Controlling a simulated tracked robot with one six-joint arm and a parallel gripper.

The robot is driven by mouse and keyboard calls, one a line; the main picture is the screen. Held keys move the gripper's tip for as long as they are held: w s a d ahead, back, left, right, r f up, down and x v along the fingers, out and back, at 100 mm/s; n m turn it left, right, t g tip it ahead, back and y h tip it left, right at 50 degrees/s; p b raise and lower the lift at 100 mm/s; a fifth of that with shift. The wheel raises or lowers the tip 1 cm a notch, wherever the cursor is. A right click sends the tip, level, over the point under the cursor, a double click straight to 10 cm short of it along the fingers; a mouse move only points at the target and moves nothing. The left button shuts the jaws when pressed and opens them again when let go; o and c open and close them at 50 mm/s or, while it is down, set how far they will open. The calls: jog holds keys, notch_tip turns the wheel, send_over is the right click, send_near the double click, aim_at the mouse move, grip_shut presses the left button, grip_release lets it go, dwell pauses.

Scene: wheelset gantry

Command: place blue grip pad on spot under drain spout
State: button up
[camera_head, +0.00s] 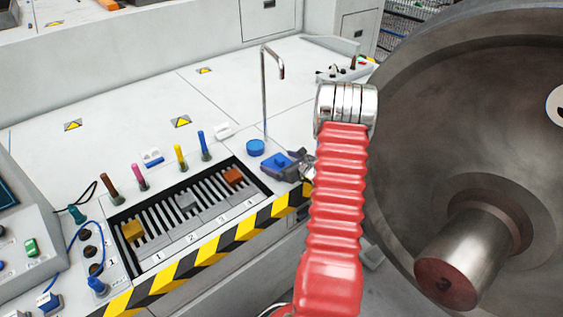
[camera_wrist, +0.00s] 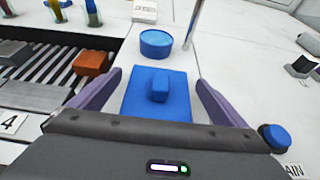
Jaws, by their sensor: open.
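The blue grip pad (camera_head: 279,161) is a flat blue square with a raised knob. It appears to lie on the white bench top just right of the slotted rack. In the wrist view the pad (camera_wrist: 143,106) lies between the two purple fingers of my gripper (camera_wrist: 159,78), which are spread with a gap on both sides. My gripper (camera_head: 297,160) is open, low at the bench. The drain spout (camera_head: 264,85) is a thin metal pipe bent over at its top, behind the pad; its lower part shows in the wrist view (camera_wrist: 194,20). I cannot make out a marked spot under it.
A round blue piece (camera_head: 255,147) stands near the spout's base. The slotted rack (camera_head: 192,246) holds orange, grey and yellow blocks, with coloured pegs behind. A large metal wheel (camera_head: 420,120) fills the right side. The bench behind the spout is mostly clear.

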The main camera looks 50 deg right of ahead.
jog(key=v, duration=1.2)
jog(key=shift+r, duration=0.1)
dwell(0.4)
